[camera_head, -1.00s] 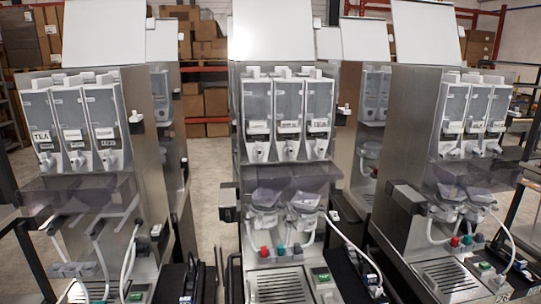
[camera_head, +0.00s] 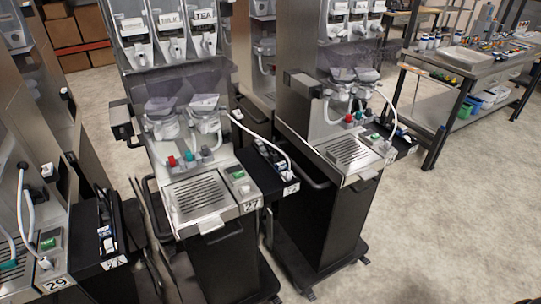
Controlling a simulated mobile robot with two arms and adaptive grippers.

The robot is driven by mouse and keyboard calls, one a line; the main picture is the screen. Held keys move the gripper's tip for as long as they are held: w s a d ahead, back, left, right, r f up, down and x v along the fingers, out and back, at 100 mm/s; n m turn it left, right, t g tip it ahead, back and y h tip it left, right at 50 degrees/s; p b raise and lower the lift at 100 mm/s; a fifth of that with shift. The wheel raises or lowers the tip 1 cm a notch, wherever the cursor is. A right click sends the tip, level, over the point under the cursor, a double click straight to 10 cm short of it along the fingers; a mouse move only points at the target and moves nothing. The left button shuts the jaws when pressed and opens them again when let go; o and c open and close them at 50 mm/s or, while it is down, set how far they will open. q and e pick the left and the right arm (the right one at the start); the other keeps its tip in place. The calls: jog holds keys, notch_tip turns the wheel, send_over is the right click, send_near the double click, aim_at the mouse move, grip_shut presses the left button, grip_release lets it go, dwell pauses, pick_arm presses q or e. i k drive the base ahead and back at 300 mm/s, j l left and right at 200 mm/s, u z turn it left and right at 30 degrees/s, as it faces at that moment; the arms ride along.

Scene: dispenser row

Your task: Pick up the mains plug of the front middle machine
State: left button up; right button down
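The front middle machine (camera_head: 205,190), labelled 27, stands left of the picture centre, with a silver drip grille and clear hoppers. A white cable (camera_head: 262,138) runs from a white fitting (camera_head: 237,114) on its right side down to a black side shelf (camera_head: 268,178). At the cable's lower end is a small dark and pale piece (camera_head: 281,165) on that shelf; it is too small to tell whether this is the mains plug. Neither of my grippers can be made out in this view.
A similar machine (camera_head: 345,150) stands close to the right, another (camera_head: 28,230), labelled 29, at the left edge. A workbench (camera_head: 465,62) with trays and bottles is at upper right. The floor (camera_head: 440,215) at right is clear.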

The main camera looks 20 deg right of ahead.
aim_at(273, 157)
jog(key=i+l, duration=0.15)
jog(key=l, duration=0.25)
jog(key=i+l+u, duration=0.1)
jog(key=l, duration=0.3)
jog(key=i+l, duration=0.15)
jog(key=l, duration=0.25)
jog(key=i+l+u, duration=0.1)
jog(key=l, duration=0.3)
jog(key=i+l, duration=0.15)
jog(key=l, duration=0.3)
jog(key=i+l, duration=0.1)
jog(key=l, duration=0.3)
jog(key=k, duration=0.45)
jog(key=i, duration=0.45)
jog(key=i+u, duration=0.05)
